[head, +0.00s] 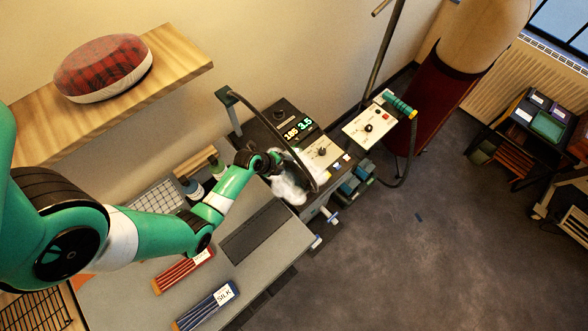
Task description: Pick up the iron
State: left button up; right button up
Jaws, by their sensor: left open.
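My left arm reaches in from the left, and my left gripper (277,160) is at the near left edge of a control station with lit digits. The gripper is small and dark here; it is open. A white, cloudy patch (290,187) lies just below and right of it, under a curved black hose (262,112). I cannot make out a clear iron shape there; the gripper and the white patch may hide it. My right gripper is not in view.
The control station (272,125) has a panel with knobs. A second panel (368,128) carries a teal handle (399,104) with a hanging cable. The grey table (262,262) holds red (184,270) and blue (207,307) bundles. A tartan cushion (103,66) sits on a wooden shelf (180,60).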

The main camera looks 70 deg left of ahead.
aim_at(292, 166)
pick_arm(q)
jog(key=shift+b+x, duration=0.45)
jog(key=shift+x, duration=0.65)
jog(key=shift+f, duration=0.2)
jog(key=shift+r, duration=0.1)
jog(key=b+x, duration=0.4)
jog(key=x, duration=0.1)
jog(key=shift+d, duration=0.2)
jog(key=shift+w, duration=0.2)
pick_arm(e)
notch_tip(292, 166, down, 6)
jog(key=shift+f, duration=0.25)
pick_arm(q)
grip_shut()
jog(key=shift+a+r, duration=0.1)
